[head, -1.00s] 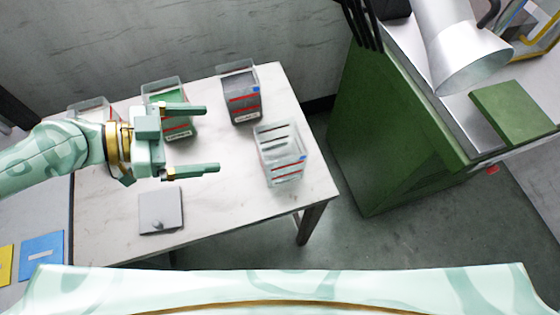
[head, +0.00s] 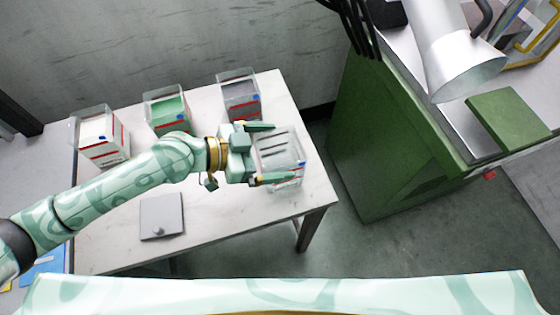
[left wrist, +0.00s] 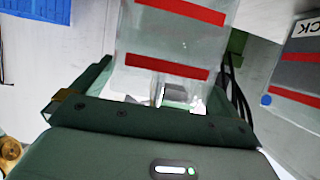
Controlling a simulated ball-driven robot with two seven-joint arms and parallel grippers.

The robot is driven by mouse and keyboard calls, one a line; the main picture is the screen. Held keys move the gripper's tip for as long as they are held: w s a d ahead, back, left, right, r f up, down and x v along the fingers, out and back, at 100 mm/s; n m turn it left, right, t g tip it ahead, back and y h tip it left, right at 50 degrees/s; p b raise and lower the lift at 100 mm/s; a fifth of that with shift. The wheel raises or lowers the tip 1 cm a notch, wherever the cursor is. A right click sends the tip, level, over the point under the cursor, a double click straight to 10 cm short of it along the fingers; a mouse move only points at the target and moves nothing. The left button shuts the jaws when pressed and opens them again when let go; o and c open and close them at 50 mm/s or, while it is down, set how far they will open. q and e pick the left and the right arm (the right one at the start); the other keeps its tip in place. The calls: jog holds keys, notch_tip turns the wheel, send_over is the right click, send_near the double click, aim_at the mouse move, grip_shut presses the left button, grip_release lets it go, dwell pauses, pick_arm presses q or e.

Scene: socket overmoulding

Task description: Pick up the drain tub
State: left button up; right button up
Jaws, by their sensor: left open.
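The drain tub (head: 284,148), a clear tub with dark slots, stands at the right end of the white table. My left gripper (head: 272,153) reaches it from the left, open, with one finger along its far side and one along its near side. In the left wrist view, the clear tub wall with red stripes (left wrist: 170,45) lies between the open fingers (left wrist: 162,95). I cannot tell whether the fingers touch the tub. My right gripper is in neither view.
On the white table (head: 215,215), tubs with white (head: 103,136), green (head: 166,110) and grey (head: 239,97) contents stand along the back. A grey plate with a knob (head: 161,217) lies in front. A green cabinet (head: 385,150) stands right, across a floor gap.

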pick_arm(q)
jog(key=shift+x, duration=1.1)
jog(key=c, duration=1.1)
jog(key=shift+c, duration=0.2)
